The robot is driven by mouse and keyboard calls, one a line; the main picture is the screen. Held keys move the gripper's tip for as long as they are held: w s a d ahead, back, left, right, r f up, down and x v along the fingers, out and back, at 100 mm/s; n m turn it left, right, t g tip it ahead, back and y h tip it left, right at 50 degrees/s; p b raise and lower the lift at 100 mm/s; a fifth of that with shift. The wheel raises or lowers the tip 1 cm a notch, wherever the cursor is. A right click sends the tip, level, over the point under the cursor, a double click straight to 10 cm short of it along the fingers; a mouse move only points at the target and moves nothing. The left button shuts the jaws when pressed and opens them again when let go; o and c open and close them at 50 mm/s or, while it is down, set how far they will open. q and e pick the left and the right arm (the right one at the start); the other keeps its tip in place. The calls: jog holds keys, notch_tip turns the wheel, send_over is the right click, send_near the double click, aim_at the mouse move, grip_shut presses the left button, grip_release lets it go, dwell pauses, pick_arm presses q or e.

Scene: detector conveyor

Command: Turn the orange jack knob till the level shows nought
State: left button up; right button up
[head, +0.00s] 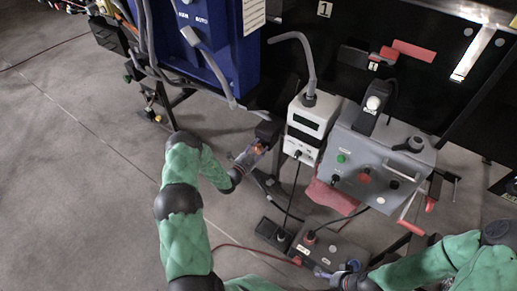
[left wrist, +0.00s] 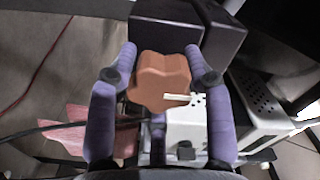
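The orange lobed jack knob (left wrist: 160,80) is in the middle of the left wrist view; a small bit of orange (head: 259,148) shows in the head view. My left gripper (left wrist: 160,52) has its two purple fingers apart, one on each side of the knob. Narrow gaps seem to show, but I cannot be sure that neither finger touches. In the head view the left gripper (head: 256,151) is left of the white instrument. That instrument (head: 309,128) has a dark display, too small to read. My right gripper (head: 337,274) is at the bottom, its fingers unclear.
A grey control box (head: 385,150) with buttons and a red-handled crank (head: 409,220) stands to the right. A lower grey box (head: 330,257) is near the right gripper. A reddish cloth (head: 331,196) hangs below the instruments. A blue cabinet (head: 222,50) stands behind. Cables cross the floor.

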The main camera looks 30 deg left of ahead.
pick_arm(q)
jog(key=shift+d+m, duration=0.1)
jog(key=shift+m, duration=0.2)
jog(key=m, duration=0.2)
jog(key=shift+r+m+p, duration=0.1)
jog(key=shift+m+p, duration=0.2)
jog(key=shift+m, duration=0.1)
jog(key=m, duration=0.8)
jog(key=shift+p, duration=0.4)
jog(key=m, duration=0.4)
jog(key=shift+d+m, duration=0.1)
jog(key=shift+m, duration=0.2)
jog(key=m, duration=0.3)
jog(key=shift+f+m, duration=0.2)
jog(key=shift+m, duration=0.1)
jog(key=m, duration=0.3)
jog(key=shift+m, duration=0.4)
jog(key=m, duration=0.3)
jog(key=shift+f, duration=0.1)
jog(key=shift+m, duration=1.7)
